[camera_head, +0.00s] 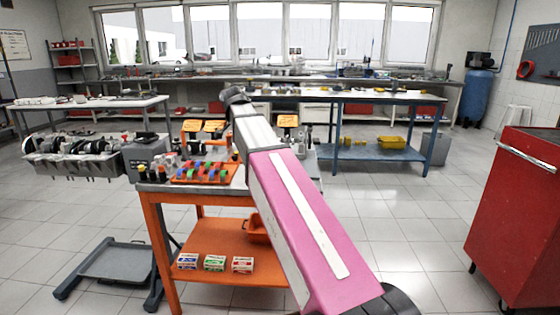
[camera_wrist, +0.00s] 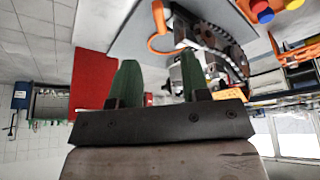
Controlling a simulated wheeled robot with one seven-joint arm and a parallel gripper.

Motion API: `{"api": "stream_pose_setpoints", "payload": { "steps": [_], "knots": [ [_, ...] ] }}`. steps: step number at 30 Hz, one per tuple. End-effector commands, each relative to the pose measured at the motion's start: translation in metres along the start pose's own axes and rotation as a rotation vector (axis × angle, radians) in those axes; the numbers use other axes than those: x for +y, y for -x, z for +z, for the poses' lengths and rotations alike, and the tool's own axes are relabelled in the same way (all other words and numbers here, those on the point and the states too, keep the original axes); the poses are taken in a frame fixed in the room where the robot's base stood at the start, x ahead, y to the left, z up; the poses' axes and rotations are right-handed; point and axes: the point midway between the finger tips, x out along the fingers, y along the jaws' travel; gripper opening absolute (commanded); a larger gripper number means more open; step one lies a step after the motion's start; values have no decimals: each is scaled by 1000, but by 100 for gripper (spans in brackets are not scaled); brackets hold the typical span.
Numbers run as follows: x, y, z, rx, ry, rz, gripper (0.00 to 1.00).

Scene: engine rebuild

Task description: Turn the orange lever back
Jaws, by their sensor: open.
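The orange lever (camera_wrist: 159,20) shows in the wrist view as a curved orange bar at the top centre, beside a grey metal part with a dark toothed rim (camera_wrist: 222,42). My gripper (camera_wrist: 160,68) has two green fingers, spread apart with nothing between them. The lever appears beyond the fingertips, apart from them. In the head view my own arm covers part of the orange workbench (camera_head: 160,236). I cannot make out the lever or my fingers there.
A tray of coloured parts (camera_head: 203,172) lies on the workbench, with small boxes (camera_head: 214,263) on its lower shelf. A red cabinet (camera_head: 520,215) stands at right. A blue bench (camera_head: 375,153) is behind. The floor between bench and cabinet is clear.

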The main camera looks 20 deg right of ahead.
Motion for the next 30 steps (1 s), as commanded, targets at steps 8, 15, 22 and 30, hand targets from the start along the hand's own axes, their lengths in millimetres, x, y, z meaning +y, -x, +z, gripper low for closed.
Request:
{"api": "stream_pose_setpoints", "payload": {
  "steps": [8,15,22,30],
  "knots": [
    [-1,-22,3,-5,5,-1,43],
    [-1,-62,2,-4,4,-1,43],
    [-1,-93,2,-4,4,-1,43],
    [-1,-107,2,-3,4,-3,43]
  ]
}}
